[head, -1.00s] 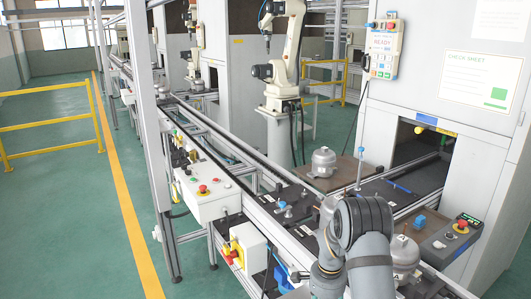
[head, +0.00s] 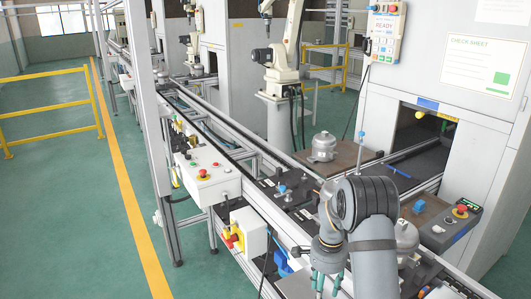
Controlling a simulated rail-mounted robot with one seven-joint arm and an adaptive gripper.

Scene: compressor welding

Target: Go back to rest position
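My arm rises from the bottom edge at the right of centre in the head view, its dark elbow-like joint over the conveyor line. My gripper (head: 328,282) hangs at the bottom edge, left of the forearm. Two teal finger parts show, pointing down; the tips are too small and close to the edge to tell their opening. No held object is visible. A grey compressor (head: 322,147) stands on a brown board behind the arm. Another compressor (head: 405,238) is just right of my arm, partly covered by it.
A conveyor rail (head: 240,150) runs from back left to front right. A white control box (head: 207,174) with buttons is on its left side. A button panel (head: 450,229) and a white cabinet (head: 480,130) stand at right. The green floor (head: 70,220) at left is open.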

